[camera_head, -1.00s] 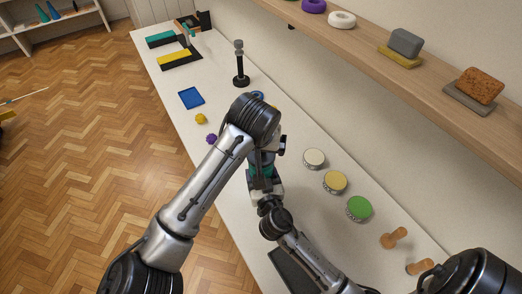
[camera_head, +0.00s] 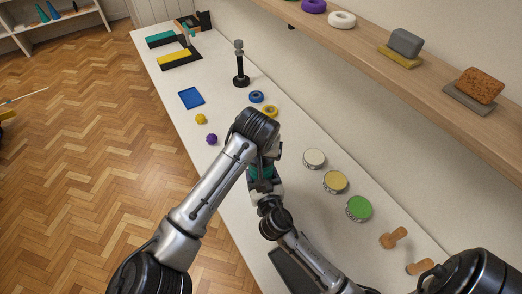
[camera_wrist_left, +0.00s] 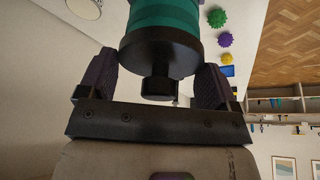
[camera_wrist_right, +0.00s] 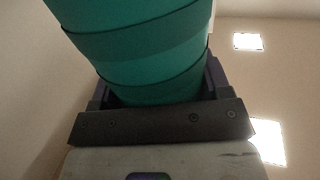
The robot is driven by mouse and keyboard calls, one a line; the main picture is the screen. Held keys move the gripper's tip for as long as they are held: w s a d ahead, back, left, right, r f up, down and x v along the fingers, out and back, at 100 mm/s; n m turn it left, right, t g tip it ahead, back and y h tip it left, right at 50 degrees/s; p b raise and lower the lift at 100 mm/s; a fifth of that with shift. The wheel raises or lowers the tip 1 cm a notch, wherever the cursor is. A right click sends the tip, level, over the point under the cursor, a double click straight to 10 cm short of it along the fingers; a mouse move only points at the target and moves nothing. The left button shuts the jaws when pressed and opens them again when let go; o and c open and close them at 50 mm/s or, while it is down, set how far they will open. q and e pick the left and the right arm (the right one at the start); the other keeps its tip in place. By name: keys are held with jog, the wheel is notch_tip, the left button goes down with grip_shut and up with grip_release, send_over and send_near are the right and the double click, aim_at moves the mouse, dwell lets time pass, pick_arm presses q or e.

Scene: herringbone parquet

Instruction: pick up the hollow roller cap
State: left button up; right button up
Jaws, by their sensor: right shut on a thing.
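A teal banded roller (camera_head: 262,172) is held between my two arms above the white counter, partly hidden by the arms in the head view. The left wrist view shows its teal body (camera_wrist_left: 165,14) ending in a wide black cap (camera_wrist_left: 160,50) with a narrower black knob. My left gripper (camera_wrist_left: 155,68) is open, with one finger on each side of the knob and gaps visible beside it. My right gripper (camera_wrist_right: 158,85) is shut on the teal roller, which fills the space between its fingers in the right wrist view. Whether the cap is hollow cannot be seen.
White (camera_head: 314,158), yellow (camera_head: 335,182) and green (camera_head: 359,208) topped tins stand right of the arms, with wooden pegs (camera_head: 394,238) nearer. A black stand (camera_head: 240,70), rings and a blue tray (camera_head: 191,98) lie farther along. A shelf (camera_head: 370,50) overhangs the right side.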

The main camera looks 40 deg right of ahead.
pick_arm(q)
jog(key=c, duration=0.4)
jog(key=shift+r, duration=5)
